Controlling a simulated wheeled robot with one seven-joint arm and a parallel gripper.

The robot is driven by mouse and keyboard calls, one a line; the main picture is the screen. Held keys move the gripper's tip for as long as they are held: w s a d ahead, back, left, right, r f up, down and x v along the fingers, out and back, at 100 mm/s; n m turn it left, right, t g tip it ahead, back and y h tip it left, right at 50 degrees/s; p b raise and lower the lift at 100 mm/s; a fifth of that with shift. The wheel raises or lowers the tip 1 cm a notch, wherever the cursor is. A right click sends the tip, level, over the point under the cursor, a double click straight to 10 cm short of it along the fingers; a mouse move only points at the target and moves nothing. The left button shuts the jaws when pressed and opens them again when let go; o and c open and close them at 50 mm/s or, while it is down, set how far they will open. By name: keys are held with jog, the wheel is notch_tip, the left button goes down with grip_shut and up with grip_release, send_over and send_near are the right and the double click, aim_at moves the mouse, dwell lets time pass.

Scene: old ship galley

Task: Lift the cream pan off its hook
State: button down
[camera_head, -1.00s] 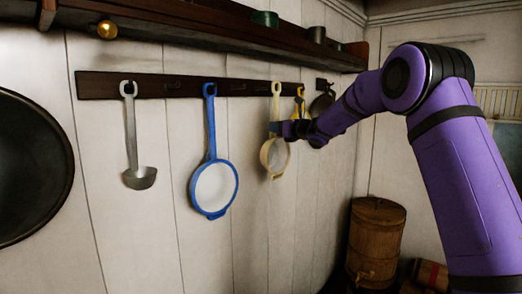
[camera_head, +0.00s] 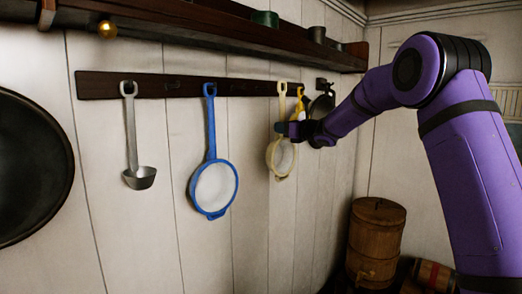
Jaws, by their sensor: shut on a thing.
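The cream pan (camera_head: 281,158) is upright in front of the wall, right of the blue pan. Its long handle rises to the dark rail. My gripper (camera_head: 281,128) is shut on the lower part of the handle, just above the round body. The handle's top loop shows at the rail's height, but I cannot tell whether it still touches a hook. The arm comes in from the right.
A blue-rimmed pan (camera_head: 213,188) and a grey ladle (camera_head: 139,177) hang on the rail (camera_head: 150,86) to the left. A shelf (camera_head: 200,28) runs above. A wooden barrel (camera_head: 375,240) stands below right.

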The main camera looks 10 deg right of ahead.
jog(key=v, duration=0.5)
jog(key=shift+s+d, duration=0.15)
